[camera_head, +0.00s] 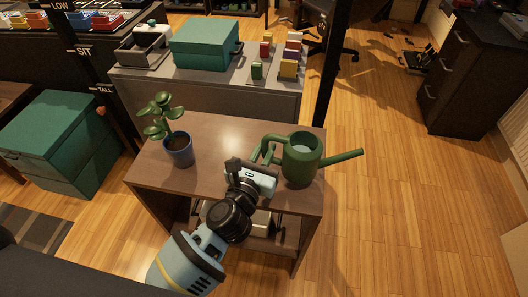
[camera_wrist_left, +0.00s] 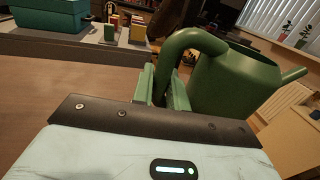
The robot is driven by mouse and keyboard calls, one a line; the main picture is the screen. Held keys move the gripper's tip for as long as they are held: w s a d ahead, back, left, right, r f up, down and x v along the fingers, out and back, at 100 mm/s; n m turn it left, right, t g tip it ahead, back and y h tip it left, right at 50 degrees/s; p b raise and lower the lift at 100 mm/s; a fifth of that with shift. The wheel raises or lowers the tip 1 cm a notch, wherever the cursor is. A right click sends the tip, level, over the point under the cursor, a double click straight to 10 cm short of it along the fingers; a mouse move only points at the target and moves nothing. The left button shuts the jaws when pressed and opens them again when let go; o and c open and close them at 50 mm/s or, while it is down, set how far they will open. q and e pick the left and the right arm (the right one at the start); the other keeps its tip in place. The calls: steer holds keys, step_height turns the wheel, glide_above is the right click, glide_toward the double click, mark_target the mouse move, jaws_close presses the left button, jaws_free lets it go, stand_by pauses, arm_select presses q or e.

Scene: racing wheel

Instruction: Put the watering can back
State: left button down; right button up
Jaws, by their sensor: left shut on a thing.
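The green watering can (camera_head: 302,160) is at the right end of the brown wooden table (camera_head: 215,150), upright, its spout pointing right and its handle toward the left. My left gripper (camera_head: 262,168) is shut on the can's handle. In the left wrist view, the fingers (camera_wrist_left: 163,88) close around the lower part of the handle, and the can (camera_wrist_left: 235,82) fills the right side. Whether the can's base touches the table is hard to tell. My right gripper is not in view.
A potted plant in a blue pot (camera_head: 178,150) stands on the table's left part. Behind is a grey bench with a teal box (camera_head: 205,43) and several small coloured blocks. A dark drawer cabinet (camera_head: 470,75) stands at the right. Open floor lies right of the table.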

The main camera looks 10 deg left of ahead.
arm_select(q)
steer(key=shift+w+a, duration=0.15)
steer(key=shift+w, duration=0.4)
steer(key=shift+w+a, duration=0.1)
steer(key=shift+w, duration=0.25)
steer(key=f, duration=0.1)
steer(key=f+b, duration=0.2)
steer(key=shift+w+a+f, duration=0.1)
steer(key=shift+w+f, duration=0.15)
steer(key=shift+f, duration=0.15)
steer(key=c, duration=1.5)
jaws_free()
steer(key=shift+f, duration=0.1)
steer(key=shift+o, duration=0.6)
